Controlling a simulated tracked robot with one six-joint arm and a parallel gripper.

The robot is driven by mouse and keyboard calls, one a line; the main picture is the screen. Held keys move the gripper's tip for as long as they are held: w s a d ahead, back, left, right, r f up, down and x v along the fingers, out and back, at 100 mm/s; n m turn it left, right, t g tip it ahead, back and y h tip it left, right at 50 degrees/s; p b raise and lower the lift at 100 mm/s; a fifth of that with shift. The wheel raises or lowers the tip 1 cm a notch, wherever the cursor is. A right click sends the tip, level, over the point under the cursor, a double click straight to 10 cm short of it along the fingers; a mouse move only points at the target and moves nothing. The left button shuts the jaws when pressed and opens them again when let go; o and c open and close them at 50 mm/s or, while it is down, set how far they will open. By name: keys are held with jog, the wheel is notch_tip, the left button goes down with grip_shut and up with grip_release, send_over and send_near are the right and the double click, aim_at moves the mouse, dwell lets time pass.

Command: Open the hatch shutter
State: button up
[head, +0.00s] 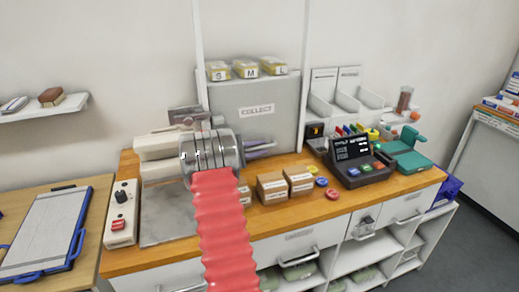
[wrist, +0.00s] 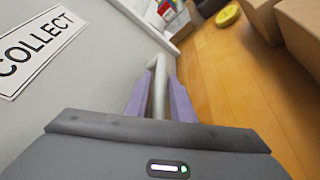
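The hatch shutter (head: 278,108) is a grey panel with a COLLECT sign, standing between two upright white rails behind the counter. Its lower edge is near the counter top and partly hidden by my arm. In the wrist view the shutter (wrist: 75,85) fills the left side. A pale metal handle bar (wrist: 158,92) stands off its face. My gripper (wrist: 160,88) has its two purple fingers close on either side of this bar and looks shut on it. In the head view my gripper (head: 260,147) is low in front of the shutter.
Packs marked S, M and L (head: 246,69) sit at the shutter's top. Cardboard boxes (head: 272,187) and coloured discs (head: 332,194) stand on the counter to the right of my gripper, near a dark till (head: 358,162). A switch box (head: 121,212) lies at the left.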

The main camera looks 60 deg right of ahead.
jog(key=shift+c, duration=0.6)
grip_shut()
jog(key=shift+r, duration=0.1)
